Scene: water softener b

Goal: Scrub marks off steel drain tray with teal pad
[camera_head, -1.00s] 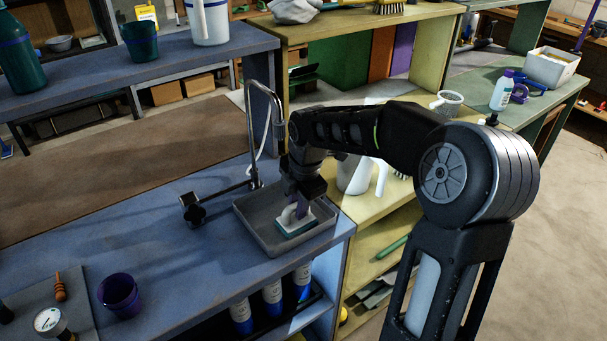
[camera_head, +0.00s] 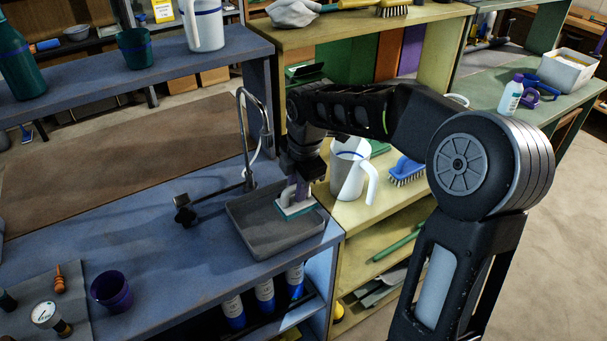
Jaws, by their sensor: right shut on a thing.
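The grey steel drain tray (camera_head: 257,239) sits on the blue bench near its right end, below the tap. My right gripper (camera_head: 297,190) is shut on the light handle of the teal pad (camera_head: 301,214). The pad is over the back right part of the tray. I cannot tell whether it touches the tray floor. No marks can be made out on the part of the tray floor that shows. My left gripper is not in view.
A curved metal tap (camera_head: 247,150) stands behind the tray. A white jug (camera_head: 350,172) and a blue brush (camera_head: 407,171) stand on the yellow shelf to the right. A purple cup (camera_head: 112,291) and a gauge (camera_head: 47,316) are at the front left.

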